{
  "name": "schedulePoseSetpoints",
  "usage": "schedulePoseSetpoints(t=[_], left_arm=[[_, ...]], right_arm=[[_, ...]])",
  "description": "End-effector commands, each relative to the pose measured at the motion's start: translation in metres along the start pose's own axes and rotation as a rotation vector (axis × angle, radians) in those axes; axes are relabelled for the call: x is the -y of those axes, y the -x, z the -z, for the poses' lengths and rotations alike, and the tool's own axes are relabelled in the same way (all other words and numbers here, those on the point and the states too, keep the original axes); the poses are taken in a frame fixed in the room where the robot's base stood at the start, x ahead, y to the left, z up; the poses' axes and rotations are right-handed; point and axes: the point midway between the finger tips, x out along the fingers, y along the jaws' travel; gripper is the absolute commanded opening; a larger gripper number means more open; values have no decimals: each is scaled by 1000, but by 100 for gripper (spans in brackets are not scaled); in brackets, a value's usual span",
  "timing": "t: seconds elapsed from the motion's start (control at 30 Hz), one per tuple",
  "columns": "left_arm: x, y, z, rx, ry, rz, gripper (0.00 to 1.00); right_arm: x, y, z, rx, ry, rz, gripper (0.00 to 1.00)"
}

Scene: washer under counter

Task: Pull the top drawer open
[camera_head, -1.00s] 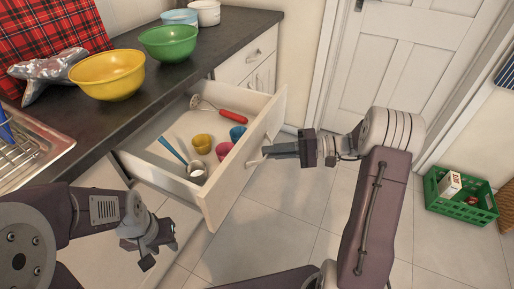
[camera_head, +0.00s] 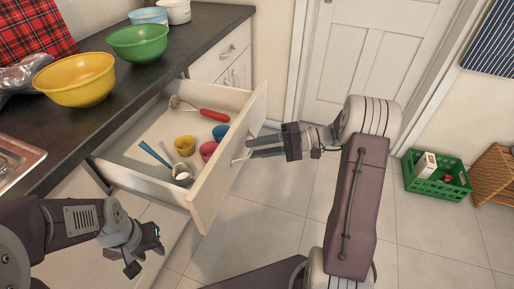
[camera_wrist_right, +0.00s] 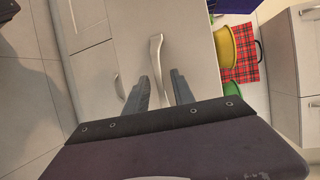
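The top drawer (camera_head: 229,165) stands pulled well out from the counter, its inside showing. Its pale handle (camera_head: 240,159) is on the front panel; it also shows in the right wrist view (camera_wrist_right: 156,62). My right gripper (camera_head: 250,148) is at the handle from outside, its two fingers apart. In the right wrist view the fingers (camera_wrist_right: 159,90) stand on either side of the handle's near end, with gaps showing; contact cannot be told. My left gripper (camera_head: 145,250) is open and empty, low in front of the cabinet, left of the drawer.
The drawer holds a red-handled utensil (camera_head: 213,115), several small cups and a blue-handled tool (camera_head: 154,154). Yellow (camera_head: 76,82) and green (camera_head: 138,44) bowls stand on the counter. A green crate (camera_head: 437,184) sits on the floor at right.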

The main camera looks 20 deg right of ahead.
Motion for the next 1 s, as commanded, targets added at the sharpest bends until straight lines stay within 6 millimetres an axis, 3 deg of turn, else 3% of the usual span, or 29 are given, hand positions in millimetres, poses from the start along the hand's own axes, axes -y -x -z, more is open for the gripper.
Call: schedulePoseSetpoints(t=[0.07, 0.3, 0.5, 1.0], left_arm=[[0, 2, 0, 0, 0, 0, 36], [0, 17, 2, 0, 0, 0, 36], [0, 23, 2, 0, 0, 0, 36], [0, 22, 2, 0, 0, 0, 36]], right_arm=[[1, 5, 0, -1, 0, 0, 30], [3, 57, 1, -6, 1, 0, 30], [1, 86, 0, -1, -1, 0, 30], [0, 91, 0, 0, 0, 0, 30]])
